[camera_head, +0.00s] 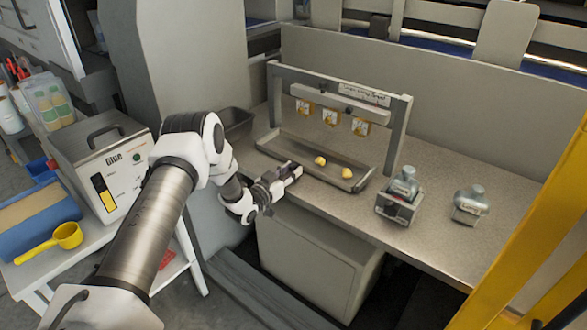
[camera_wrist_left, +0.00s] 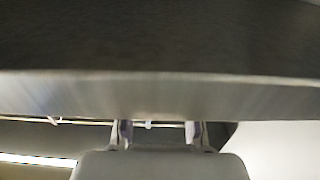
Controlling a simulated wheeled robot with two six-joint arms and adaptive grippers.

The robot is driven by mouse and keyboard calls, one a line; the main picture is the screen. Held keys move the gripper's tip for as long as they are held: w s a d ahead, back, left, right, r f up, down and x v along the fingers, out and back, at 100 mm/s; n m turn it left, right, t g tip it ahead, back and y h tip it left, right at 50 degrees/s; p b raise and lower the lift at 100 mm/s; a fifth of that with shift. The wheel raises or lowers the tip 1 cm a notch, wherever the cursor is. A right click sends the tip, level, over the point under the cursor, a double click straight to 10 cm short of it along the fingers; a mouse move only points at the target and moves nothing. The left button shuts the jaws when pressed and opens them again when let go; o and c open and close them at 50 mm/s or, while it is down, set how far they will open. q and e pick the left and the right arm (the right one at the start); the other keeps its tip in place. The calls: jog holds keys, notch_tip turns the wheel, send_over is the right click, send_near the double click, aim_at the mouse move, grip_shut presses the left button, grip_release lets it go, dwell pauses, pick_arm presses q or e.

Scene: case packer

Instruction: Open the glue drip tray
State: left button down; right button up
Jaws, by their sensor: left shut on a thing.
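The glue drip tray (camera_head: 312,162) is a long, shallow grey metal tray under a frame with several yellow-marked glue nozzles (camera_head: 331,116). Two yellow lumps of glue (camera_head: 320,161) lie in it. My left gripper (camera_head: 290,172) is at the tray's near long side, toward its left part, and is shut on its front edge. In the left wrist view a wide metal edge of the tray (camera_wrist_left: 150,95) fills the upper half, right in front of the fingers (camera_wrist_left: 158,133). The exact grip point is hidden. My right gripper does not show.
A glue machine (camera_head: 105,165) and a yellow scoop (camera_head: 60,240) sit on a white cart at left. A cabinet (camera_head: 310,255) stands below the counter.

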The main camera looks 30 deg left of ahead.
pick_arm(q)
jog(key=s+p, duration=0.2)
jog(key=s, duration=0.5)
jog(key=shift+s+a, duration=0.3)
jog(key=c, duration=0.9)
grip_release()
jog(key=shift+s, duration=0.15)
jog(key=s, duration=0.7)
jog(key=s+a, duration=0.1)
jog(key=s, duration=0.3)
jog(key=shift+s, duration=0.35)
